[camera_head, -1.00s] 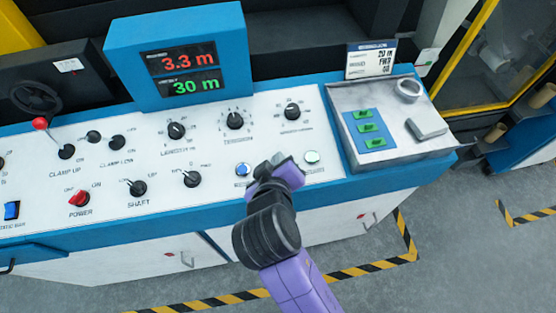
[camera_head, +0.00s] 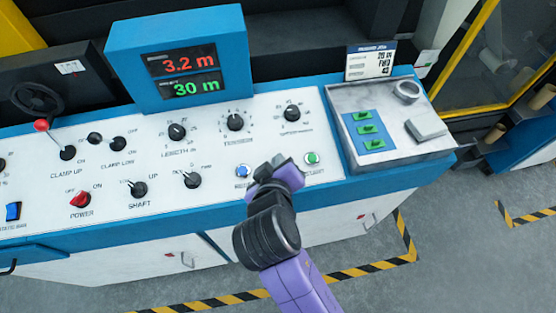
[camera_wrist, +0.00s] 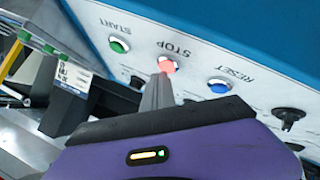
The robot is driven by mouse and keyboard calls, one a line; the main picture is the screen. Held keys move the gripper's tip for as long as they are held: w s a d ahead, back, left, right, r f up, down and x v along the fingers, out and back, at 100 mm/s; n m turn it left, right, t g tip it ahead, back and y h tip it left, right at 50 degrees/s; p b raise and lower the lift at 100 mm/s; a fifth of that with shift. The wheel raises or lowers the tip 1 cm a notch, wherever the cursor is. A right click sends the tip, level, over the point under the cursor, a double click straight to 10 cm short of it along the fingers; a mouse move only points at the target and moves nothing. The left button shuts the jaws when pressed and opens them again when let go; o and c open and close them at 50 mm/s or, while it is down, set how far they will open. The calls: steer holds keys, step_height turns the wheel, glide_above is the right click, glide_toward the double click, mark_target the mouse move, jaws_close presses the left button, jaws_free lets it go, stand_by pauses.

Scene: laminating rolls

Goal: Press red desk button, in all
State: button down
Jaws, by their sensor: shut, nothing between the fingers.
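The red button (camera_wrist: 167,64), labelled STOP, shows in the wrist view on the white desk panel (camera_wrist: 130,72). It sits between the green START button (camera_wrist: 119,45) and the blue RESET button (camera_wrist: 219,86). My gripper (camera_wrist: 163,80) is shut and empty, its tips at the red button and overlapping its lower part. I cannot tell whether they touch it or how far in the button is. In the head view my gripper (camera_head: 277,164) hides the red button, between the blue button (camera_head: 243,170) and the green button (camera_head: 312,158).
Black knobs (camera_head: 235,122) and a red power switch (camera_head: 80,199) stand on the panel. A blue display (camera_head: 180,60) reads 3.2 m in red and 30 m in green. A grey tray (camera_head: 390,95) with green-marked pieces lies to the right.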

steer(key=shift+s+r+p, duration=0.1)
steer(key=shift+r+p, duration=0.25)
steer(key=shift+r, duration=0.15)
steer(key=shift+r, duration=0.1)
steer(key=r+p, duration=0.4)
steer(key=p, duration=0.1)
steer(key=shift+s+d+r, duration=0.15)
steer(key=shift+s+r, duration=0.25)
stand_by(0.6)
